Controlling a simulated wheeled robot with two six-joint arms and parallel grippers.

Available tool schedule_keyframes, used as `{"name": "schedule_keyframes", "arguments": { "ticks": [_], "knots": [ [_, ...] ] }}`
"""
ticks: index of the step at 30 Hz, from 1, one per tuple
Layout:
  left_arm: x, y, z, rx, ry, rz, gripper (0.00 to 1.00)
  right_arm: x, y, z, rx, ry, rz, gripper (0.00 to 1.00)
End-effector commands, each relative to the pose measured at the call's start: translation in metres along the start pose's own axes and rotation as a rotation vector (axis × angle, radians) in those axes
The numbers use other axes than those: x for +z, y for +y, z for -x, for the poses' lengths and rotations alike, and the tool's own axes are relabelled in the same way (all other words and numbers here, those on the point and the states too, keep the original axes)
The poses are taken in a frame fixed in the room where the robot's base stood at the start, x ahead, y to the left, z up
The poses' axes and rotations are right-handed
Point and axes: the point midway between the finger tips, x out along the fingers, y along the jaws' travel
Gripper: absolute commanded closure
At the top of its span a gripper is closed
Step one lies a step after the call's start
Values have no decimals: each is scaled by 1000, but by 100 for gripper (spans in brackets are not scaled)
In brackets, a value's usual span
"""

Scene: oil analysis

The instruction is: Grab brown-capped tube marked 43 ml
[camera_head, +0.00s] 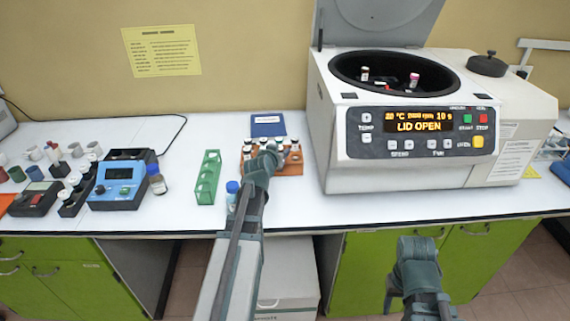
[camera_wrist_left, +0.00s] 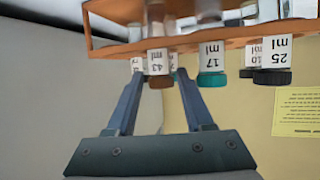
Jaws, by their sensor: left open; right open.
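The brown-capped tube marked 43 ml (camera_wrist_left: 158,62) is in the left wrist view, which shows the scene upside down. It stands in the orange rack (camera_wrist_left: 108,48) with its brown cap between my left fingertips. My left gripper (camera_wrist_left: 159,76) is open, one finger on each side of the tube; contact cannot be told. In the head view my left gripper (camera_head: 271,157) is at the orange rack (camera_head: 291,168) and hides part of it and its tubes. My right gripper (camera_head: 391,292) is open and empty, low in front of the bench.
Beside it are a teal-capped 17 ml tube (camera_wrist_left: 211,62) and a black-capped 25 ml tube (camera_wrist_left: 273,60). A green rack (camera_head: 208,178) and a blue-capped bottle (camera_head: 232,195) stand left. The open centrifuge (camera_head: 400,150) stands right. Bench between the racks is partly clear.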

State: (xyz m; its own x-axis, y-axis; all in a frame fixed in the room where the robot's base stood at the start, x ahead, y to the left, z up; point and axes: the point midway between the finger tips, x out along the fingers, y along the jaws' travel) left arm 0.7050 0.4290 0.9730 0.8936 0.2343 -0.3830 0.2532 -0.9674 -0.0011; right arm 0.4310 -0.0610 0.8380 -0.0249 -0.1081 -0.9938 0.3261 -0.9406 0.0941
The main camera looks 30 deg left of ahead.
Motion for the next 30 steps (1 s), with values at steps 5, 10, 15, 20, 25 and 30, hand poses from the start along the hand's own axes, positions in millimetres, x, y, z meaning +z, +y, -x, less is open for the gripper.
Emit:
{"name": "schedule_keyframes", "arguments": {
  "ticks": [5, 10, 15, 20, 25, 30],
  "knots": [
    [1, -5, -10, -1, 0, 1, 48, 0, 0, -5, 0, 0, 0, 50],
    [1, -4, -9, -1, 0, 1, 53, 0, 0, -4, 0, 0, 0, 50],
    [1, -4, -9, -1, 0, 1, 84, 0, 0, -4, 0, 0, 0, 50],
    [1, -4, -9, -1, 0, 1, 100, 0, 0, -4, 0, 0, 0, 50],
    [1, -4, -9, -1, 0, 1, 100, 0, 0, -4, 0, 0, 0, 50],
    [-1, -4, -9, -1, 0, 1, 100, 0, 0, -2, 0, 0, 0, 50]
  ]
}}
